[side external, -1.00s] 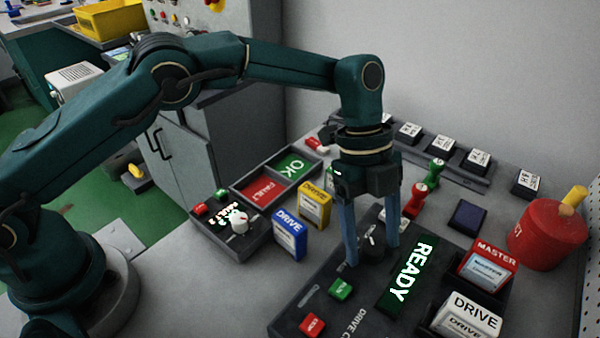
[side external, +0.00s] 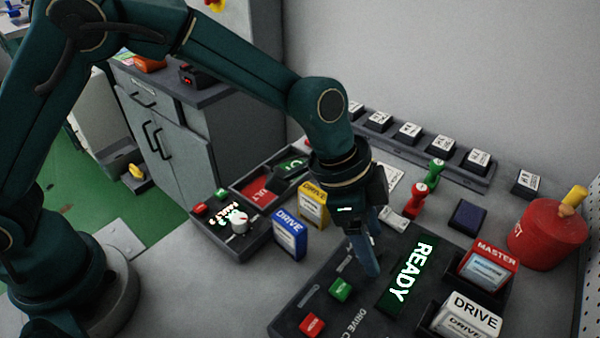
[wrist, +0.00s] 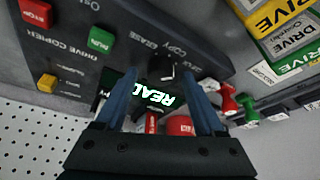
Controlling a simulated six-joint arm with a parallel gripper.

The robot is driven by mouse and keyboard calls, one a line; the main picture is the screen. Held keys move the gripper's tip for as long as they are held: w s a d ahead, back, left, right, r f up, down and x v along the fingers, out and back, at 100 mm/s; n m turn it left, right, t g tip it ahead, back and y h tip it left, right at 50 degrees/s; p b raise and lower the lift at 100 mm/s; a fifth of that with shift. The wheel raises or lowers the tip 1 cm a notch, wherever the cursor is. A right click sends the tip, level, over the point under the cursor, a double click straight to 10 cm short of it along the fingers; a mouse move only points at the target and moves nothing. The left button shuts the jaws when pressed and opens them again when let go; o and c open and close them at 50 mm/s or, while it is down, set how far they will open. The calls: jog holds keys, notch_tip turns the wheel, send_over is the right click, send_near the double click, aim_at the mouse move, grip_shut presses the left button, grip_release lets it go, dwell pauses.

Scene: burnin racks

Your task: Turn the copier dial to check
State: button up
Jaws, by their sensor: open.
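The drive copier (side external: 318,298) is a dark grey panel with a lit green READY display (side external: 406,272). In the wrist view its dial (wrist: 168,70) is a small black knob with labels around it, COPY and ERASE among them. I cannot tell surely which label it points to. My gripper (side external: 372,268) is tilted over the panel, and its blue fingers hide the dial in the side view. In the wrist view the fingers are apart, with the dial between or just past the tips. I cannot tell whether they touch it.
On the copier are a green RUN button (side external: 340,289), a red STOP button (side external: 312,325), a MASTER drive (side external: 487,267) and a DRIVE cartridge (side external: 466,316). Blue (side external: 290,235) and yellow (side external: 313,205) drives stand to the left. Red (side external: 415,200) and green (side external: 433,172) pegs stand behind.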

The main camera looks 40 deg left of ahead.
aim_at(353, 255)
jog(key=n+t, duration=0.1)
jog(key=n, duration=0.2)
jog(key=shift+d+y, duration=0.1)
jog(key=shift+y, duration=0.2)
jog(key=shift+n, duration=0.3)
jog(key=v, duration=0.5)
jog(key=shift+r, duration=0.35)
jog(key=a+r+n+t, duration=0.3)
jog(key=a+r, duration=0.7)
jog(key=a, duration=0.1)
jog(key=s+a+f+n+y, duration=0.3)
jog(key=s+a+n, duration=0.3)
jog(key=s+a, duration=0.5)
jog(key=s+f, duration=0.1)
jog(key=s, duration=0.1)
jog(key=shift+s+f, duration=0.15)
jog(key=shift+s, duration=0.15)
